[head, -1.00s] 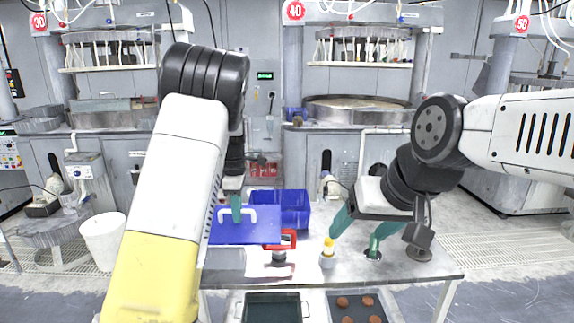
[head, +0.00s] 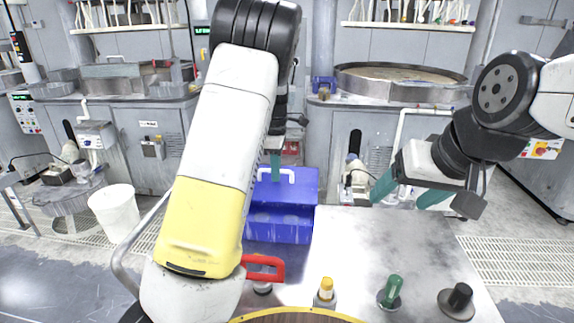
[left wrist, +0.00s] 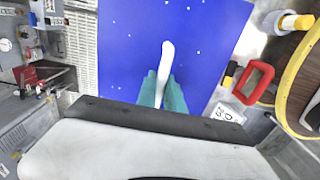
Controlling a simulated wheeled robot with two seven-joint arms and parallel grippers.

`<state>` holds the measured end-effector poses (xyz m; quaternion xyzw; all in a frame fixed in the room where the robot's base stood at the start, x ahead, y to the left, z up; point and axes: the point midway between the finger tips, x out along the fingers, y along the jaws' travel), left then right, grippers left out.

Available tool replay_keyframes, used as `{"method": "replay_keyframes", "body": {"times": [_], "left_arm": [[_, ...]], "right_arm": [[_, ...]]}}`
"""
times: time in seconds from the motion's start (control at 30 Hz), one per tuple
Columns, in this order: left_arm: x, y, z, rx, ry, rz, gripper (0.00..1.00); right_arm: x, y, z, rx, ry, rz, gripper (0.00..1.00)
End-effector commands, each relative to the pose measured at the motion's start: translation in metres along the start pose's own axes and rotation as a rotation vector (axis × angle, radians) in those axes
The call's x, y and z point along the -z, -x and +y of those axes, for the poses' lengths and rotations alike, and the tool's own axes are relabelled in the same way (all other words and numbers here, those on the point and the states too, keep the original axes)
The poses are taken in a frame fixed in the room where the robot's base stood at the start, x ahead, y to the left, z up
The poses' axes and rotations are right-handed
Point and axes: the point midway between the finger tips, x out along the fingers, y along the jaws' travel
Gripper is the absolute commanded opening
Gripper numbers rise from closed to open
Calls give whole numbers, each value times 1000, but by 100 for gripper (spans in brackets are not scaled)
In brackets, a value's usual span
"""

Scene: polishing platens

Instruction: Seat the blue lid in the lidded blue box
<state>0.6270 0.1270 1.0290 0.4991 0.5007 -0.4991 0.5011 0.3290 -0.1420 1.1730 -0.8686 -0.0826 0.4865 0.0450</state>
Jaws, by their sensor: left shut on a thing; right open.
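The blue lid (head: 301,183) is a flat blue plate with a white bar handle, which also shows in the left wrist view (left wrist: 167,48). My left gripper (head: 275,166) is shut on this handle; its teal fingers (left wrist: 163,92) pinch it from both sides. The blue box (head: 280,228) stands at the table's far left part. In the head view the lid overlaps the box's upper part and hides most of its opening. I cannot tell whether lid and box touch. My right gripper (head: 408,192) is open and empty, right of the box.
On the grey table (head: 375,245) are a red-handled tool (head: 278,268), a yellow-topped bottle (head: 326,292), a green-handled tool (head: 391,291) and a black-knobbed disc (head: 458,301). A yellow-rimmed round thing (head: 300,314) is at the bottom edge. The table right of the box is clear.

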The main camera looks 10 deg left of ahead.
Motion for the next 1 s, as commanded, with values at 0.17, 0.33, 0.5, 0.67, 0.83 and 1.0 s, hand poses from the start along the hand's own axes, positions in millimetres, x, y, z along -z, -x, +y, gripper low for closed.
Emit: {"method": "replay_keyframes", "body": {"times": [0.17,0.33,0.5,0.67,0.83,1.0], "left_arm": [[0,0,0,0,0,0,0],[-3,-2,0,10,0,1,0],[-2,-16,0,11,0,1,0],[-2,-31,0,10,0,1,0],[-2,-46,0,10,0,1,0],[-2,-54,0,9,1,0,0]], "right_arm": [[0,0,0,0,0,0,72],[0,0,0,0,0,0,72],[0,0,0,0,0,0,72],[0,0,0,0,0,0,72],[0,0,0,0,0,0,72],[0,0,0,0,0,0,72]]}}
